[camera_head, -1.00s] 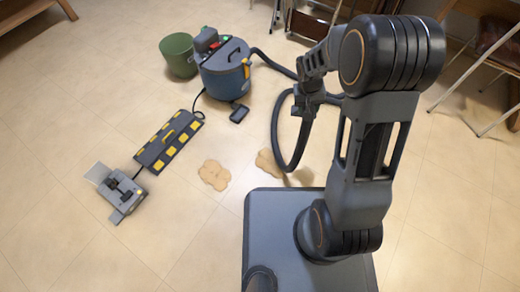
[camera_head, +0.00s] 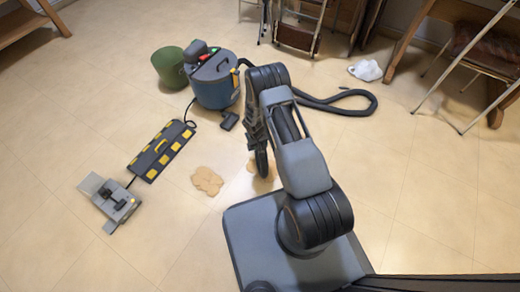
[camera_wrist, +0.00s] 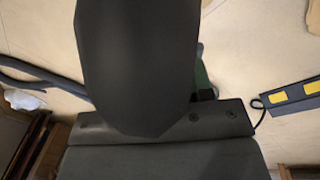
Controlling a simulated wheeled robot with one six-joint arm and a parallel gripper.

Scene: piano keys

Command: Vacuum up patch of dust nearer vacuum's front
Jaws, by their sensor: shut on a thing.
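The blue and dark-grey vacuum (camera_head: 215,82) stands upper left of centre in the head view. Its black hose (camera_head: 352,108) loops over the floor to the right and back behind my arm. Two tan dust patches lie below the vacuum: a left patch (camera_head: 207,181), fully visible, and a right patch (camera_head: 252,165), partly hidden by my gripper and what it holds. My gripper (camera_head: 257,138) is shut on the dark hose end (camera_head: 262,165), which points down over the right patch; contact with the floor is unclear. In the wrist view, a large dark shape blocks the middle; the hose (camera_wrist: 40,72) shows at left.
A green bin (camera_head: 168,68) stands beside the vacuum. A black-and-yellow strip (camera_head: 160,150) and a grey boxy device (camera_head: 115,203) lie at left. A small black object (camera_head: 228,120) lies before the vacuum. A white cloth (camera_head: 366,70) and chair (camera_head: 485,55) are at right.

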